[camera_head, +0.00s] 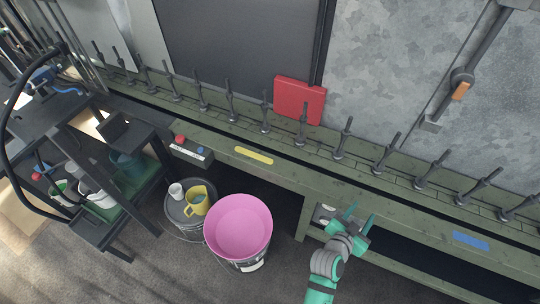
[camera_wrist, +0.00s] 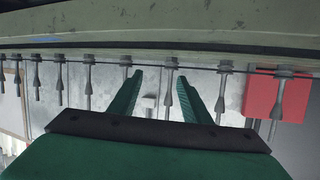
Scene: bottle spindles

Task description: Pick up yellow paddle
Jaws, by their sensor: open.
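The yellow paddle (camera_head: 254,155) looks like a flat, narrow yellow strip on the green bench (camera_head: 305,176). It lies near the front edge, left of the middle in the head view. My gripper (camera_head: 360,216) is at the bench's front edge, well to the right of the paddle and apart from it. In the wrist view my gripper's two green fingers (camera_wrist: 160,78) are spread with nothing between them. The paddle does not show in the wrist view.
A row of upright grey spindles (camera_head: 304,125) runs along the bench behind the paddle. A red panel (camera_head: 299,99) stands behind them, and a blue strip (camera_head: 471,240) lies at right. A pink bucket (camera_head: 238,222) and a yellow jug (camera_head: 199,201) stand below the bench front.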

